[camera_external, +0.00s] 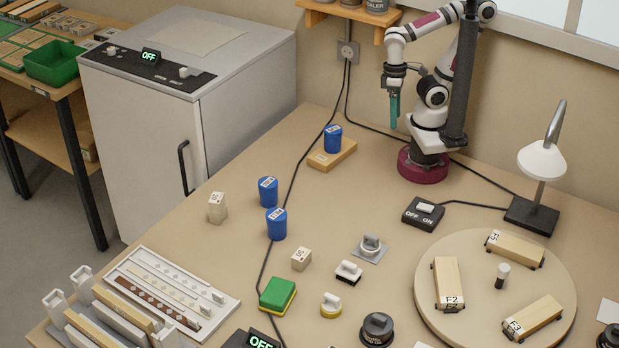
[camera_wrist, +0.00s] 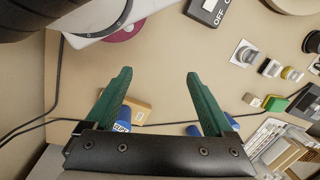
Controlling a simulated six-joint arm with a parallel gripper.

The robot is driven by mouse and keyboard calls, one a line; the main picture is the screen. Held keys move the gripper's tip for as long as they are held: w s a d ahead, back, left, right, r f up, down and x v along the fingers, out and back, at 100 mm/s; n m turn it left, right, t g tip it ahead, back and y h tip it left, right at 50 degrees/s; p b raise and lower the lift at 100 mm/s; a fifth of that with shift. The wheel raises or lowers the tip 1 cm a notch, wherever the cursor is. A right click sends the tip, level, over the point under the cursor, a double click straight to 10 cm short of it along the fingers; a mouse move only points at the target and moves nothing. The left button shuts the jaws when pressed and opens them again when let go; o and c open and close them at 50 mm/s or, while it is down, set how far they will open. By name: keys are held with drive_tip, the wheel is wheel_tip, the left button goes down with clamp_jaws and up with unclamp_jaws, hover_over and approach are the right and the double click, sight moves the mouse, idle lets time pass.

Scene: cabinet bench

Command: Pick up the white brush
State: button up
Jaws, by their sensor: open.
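A small white-handled piece with a dark underside (camera_external: 349,272), which looks like the white brush, stands on the bench left of the round turntable. It also shows small at the right of the wrist view (camera_wrist: 270,68). My gripper (camera_external: 394,122) hangs high near my base at the back, far from these pieces. In the wrist view its two green fingers (camera_wrist: 158,74) are apart with nothing between them.
Blue cans (camera_external: 268,190) and labelled blocks (camera_external: 217,207) stand to the left. A green-yellow sponge (camera_external: 277,295) and a black knob (camera_external: 376,328) are nearby. The turntable (camera_external: 480,285) carries wooden blocks. A switch box (camera_external: 423,213) and a lamp (camera_external: 540,165) stand at the back right.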

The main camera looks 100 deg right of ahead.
sight(351, 263)
drive_tip(key=w+a+f+n+t, duration=0.2)
drive_tip(key=w+a+f, duration=0.1)
drive_tip(key=w+a, duration=0.3)
drive_tip(key=w+a+f+n+t+y, duration=0.1)
drive_tip(key=w+a+f+n+t, duration=0.2)
drive_tip(key=w, duration=0.4)
drive_tip(key=w+a+f+n+t, duration=0.1)
drive_tip(key=w+a+f+n, duration=0.1)
drive_tip(key=w+a+f, duration=0.4)
drive_tip(key=a+f+n+t+y, duration=0.1)
drive_tip(key=a+n+y, duration=0.1)
drive_tip(key=a, duration=0.3)
drive_tip(key=s+a+f+n+t+y, duration=0.1)
drive_tip(key=a+f+n+y, duration=0.1)
drive_tip(key=a, duration=0.3)
drive_tip(key=s+a+f+n+t+y, duration=0.1)
drive_tip(key=a+n+y, duration=0.1)
drive_tip(key=a, duration=0.3)
drive_tip(key=shift+s+f+n+t+y, duration=0.2)
drive_tip(key=shift+n+t+y, duration=0.15)
drive_tip(key=shift+n, duration=0.35)
drive_tip(key=x, duration=0.7)
drive_tip(key=shift+a, duration=0.25)
clamp_jaws()
